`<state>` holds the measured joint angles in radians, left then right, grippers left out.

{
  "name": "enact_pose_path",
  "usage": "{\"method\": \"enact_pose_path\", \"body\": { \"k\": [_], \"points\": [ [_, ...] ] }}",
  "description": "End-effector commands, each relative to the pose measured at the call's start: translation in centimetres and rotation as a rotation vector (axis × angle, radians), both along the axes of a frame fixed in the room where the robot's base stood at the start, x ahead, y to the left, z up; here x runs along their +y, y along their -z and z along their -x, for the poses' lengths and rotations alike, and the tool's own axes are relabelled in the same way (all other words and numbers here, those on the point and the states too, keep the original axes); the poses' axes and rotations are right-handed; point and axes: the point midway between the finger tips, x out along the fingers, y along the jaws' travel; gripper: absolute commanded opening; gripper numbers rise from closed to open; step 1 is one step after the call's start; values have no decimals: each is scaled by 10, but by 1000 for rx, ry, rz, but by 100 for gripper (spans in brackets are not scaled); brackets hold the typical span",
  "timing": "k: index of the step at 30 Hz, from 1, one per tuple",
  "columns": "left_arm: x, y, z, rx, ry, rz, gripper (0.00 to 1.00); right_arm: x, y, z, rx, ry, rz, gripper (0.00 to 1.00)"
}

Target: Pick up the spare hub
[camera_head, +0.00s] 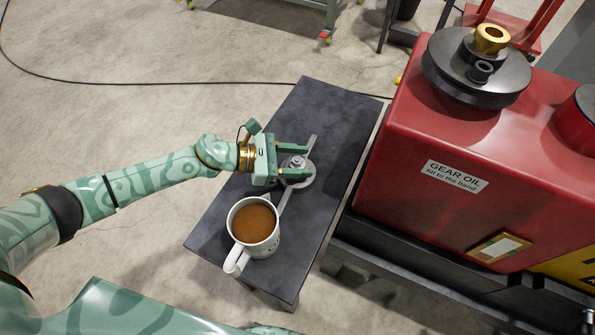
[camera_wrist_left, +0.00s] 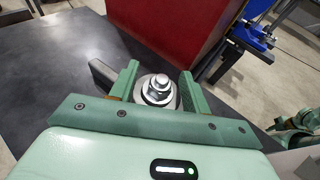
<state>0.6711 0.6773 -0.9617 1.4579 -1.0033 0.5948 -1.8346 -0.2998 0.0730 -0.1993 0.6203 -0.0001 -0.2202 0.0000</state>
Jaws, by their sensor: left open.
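The spare hub (camera_head: 299,176) is a round silver-grey flange with a raised centre, lying on the dark bench top (camera_head: 335,110). My left gripper (camera_head: 307,161) is open, with its two green fingers reaching to either side of the hub's raised centre. In the left wrist view the hub (camera_wrist_left: 158,88) sits between the open fingers (camera_wrist_left: 157,78), with gaps visible beside its centre. The lower part of the hub is partly hidden by the gripper.
A white mug (camera_head: 237,258) of brown drink stands on the bench close to the gripper. A flat grey bar (camera_head: 285,203) runs by the hub. A red gear oil housing (camera_head: 400,150) with a dark pulley (camera_head: 440,70) stands to the right. The bench's far end is clear.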

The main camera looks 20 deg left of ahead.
Motion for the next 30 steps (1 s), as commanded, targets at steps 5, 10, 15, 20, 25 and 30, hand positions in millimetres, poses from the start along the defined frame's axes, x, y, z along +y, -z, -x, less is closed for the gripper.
{"method": "enact_pose_path", "body": {
  "k": [5,10,15,20,25,30],
  "points": [
    [0,-1,0,0,0,0,31,-2,0,0,-1,-2,3,36],
    [1,0,0,1,0,-1,0,-5,0,-1,-1,-4,6,36],
    [2,2,1,3,-1,-3,0,-7,0,-1,-1,-6,8,36],
    [2,3,2,5,-1,-4,0,-7,0,0,-1,-6,8,36],
    [2,4,2,6,-1,-7,0,-7,0,0,-1,-6,8,36],
    [3,6,3,8,-1,-9,0,-7,0,0,0,-6,8,36]
  ]
}}
